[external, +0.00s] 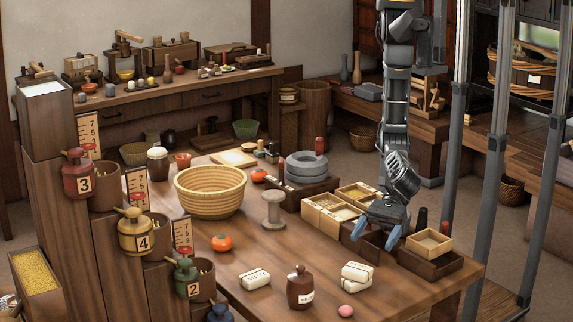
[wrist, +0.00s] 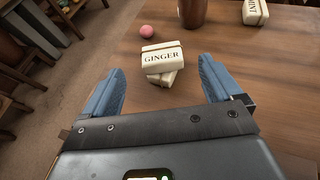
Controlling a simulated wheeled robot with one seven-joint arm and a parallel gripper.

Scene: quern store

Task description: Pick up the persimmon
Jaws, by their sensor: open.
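An orange persimmon (external: 221,242) with a dark top sits on the wooden table, left of centre in the external view. A second orange fruit (external: 259,176) lies farther back by the woven basket; whether it is also a persimmon I cannot tell. My gripper (external: 375,233) is open and empty, pointing down over the right part of the table, well right of the persimmon. In the wrist view its blue fingers (wrist: 160,80) are spread wide with nothing between them. No persimmon shows in the wrist view.
Stacked white GINGER packets (wrist: 161,58), a pink ball (wrist: 146,31), a brown jar (external: 300,288) and a white packet (external: 254,279) lie along the front. Bare table surrounds the persimmon.

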